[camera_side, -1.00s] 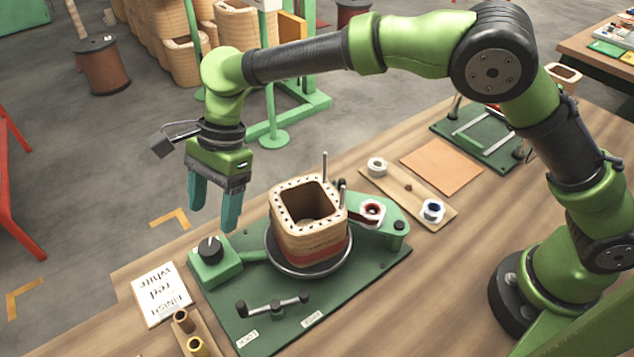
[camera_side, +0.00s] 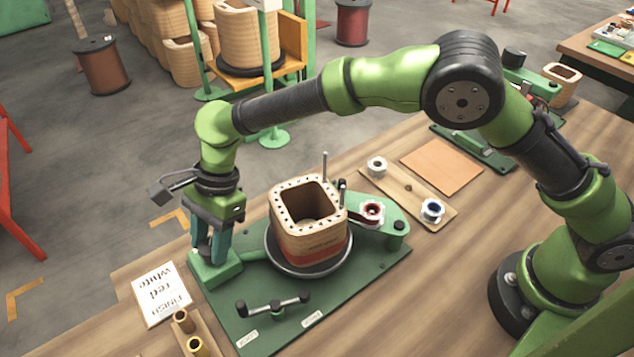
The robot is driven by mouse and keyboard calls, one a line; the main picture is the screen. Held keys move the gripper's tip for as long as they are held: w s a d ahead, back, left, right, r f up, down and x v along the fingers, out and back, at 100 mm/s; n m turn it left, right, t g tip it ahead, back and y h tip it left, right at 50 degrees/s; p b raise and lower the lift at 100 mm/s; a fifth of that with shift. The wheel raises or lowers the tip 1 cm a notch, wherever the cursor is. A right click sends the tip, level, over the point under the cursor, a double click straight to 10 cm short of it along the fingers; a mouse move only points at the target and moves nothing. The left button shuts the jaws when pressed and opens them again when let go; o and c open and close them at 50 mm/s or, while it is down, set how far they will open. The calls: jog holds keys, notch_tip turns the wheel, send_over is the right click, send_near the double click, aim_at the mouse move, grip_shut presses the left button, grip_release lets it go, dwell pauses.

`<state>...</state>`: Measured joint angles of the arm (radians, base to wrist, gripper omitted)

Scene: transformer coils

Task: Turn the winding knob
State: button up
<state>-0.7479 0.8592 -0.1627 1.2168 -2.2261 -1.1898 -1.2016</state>
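The black winding knob (camera_side: 210,247) sits on a small green box (camera_side: 219,269) at the left corner of the green base plate (camera_side: 292,303). My gripper (camera_side: 212,254) points down over it, with its two teal fingers at either side of the knob. The fingers hide most of the knob, and I cannot tell whether they press on it. A wooden coil (camera_side: 309,242) with a red band low on its side stands upright on a round dark turntable (camera_side: 288,268) to the right.
A crank-shaped bar (camera_side: 273,306) with black ends lies at the plate's front. A card reading "FINISH red white" (camera_side: 161,294) lies left of the box. A red spool (camera_side: 372,210) sits on the green arm right of the coil.

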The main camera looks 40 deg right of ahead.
jog(key=c, duration=0.4)
jog(key=m, duration=0.2)
jog(key=m+t, duration=0.1)
jog(key=m, duration=0.1)
jog(key=shift+s+t, duration=0.1)
jog(key=shift+t, duration=0.2)
jog(key=shift+m+t, duration=0.8)
jog(key=shift+m, duration=1.4)
